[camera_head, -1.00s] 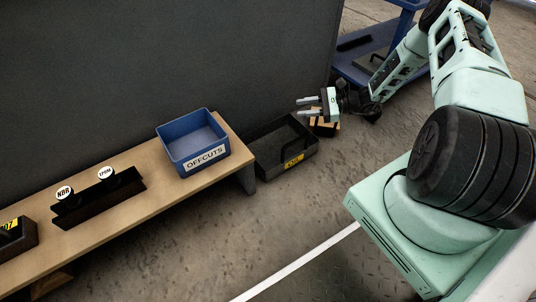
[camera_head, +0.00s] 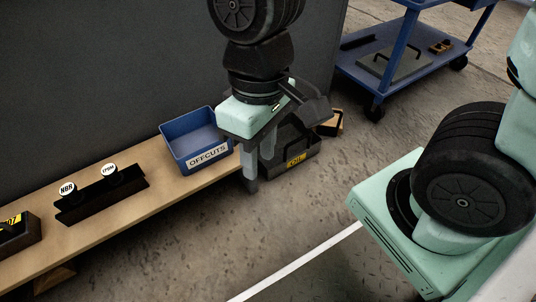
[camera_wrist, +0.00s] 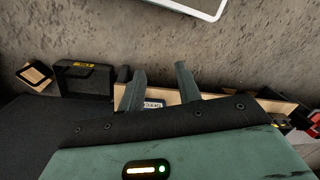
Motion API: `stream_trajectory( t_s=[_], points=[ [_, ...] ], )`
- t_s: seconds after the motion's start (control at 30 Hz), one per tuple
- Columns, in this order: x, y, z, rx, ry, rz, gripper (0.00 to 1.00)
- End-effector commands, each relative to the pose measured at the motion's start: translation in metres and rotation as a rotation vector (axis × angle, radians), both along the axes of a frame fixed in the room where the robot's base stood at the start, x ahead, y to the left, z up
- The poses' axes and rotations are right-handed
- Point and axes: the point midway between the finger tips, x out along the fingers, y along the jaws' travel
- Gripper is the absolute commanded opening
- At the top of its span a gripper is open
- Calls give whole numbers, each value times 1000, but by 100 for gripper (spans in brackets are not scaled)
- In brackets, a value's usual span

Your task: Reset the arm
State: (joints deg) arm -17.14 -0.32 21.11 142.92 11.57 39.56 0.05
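My gripper (camera_head: 259,162) points down in the head view, in front of the right end of the wooden bench (camera_head: 140,200). Its two fingers stand apart with nothing between them. In the wrist view the gripper (camera_wrist: 160,85) also shows two separated fingers, with the bench behind them. The rest of my arm rises out of the top of the head view.
A dark yellow-labelled tray (camera_head: 300,172) lies on the floor behind my gripper. A blue cart (camera_head: 411,47) stands back right.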

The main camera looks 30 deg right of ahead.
Motion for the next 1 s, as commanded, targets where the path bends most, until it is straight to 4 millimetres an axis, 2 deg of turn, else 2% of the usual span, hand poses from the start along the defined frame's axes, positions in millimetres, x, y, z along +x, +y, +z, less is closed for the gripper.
stream_trajectory(
  t_s=[0.1,0.2,0.5,0.63,0.77,1.0],
  points=[
    [-18,-1,6,-17,-80,113,34],
    [-23,-2,8,-21,-109,152,34],
    [-23,-3,8,-23,-111,157,34],
    [-23,-3,17,-23,-111,156,34],
    [-23,-2,40,-22,-111,155,34],
    [-23,-2,112,-22,-111,154,34]
  ],
)
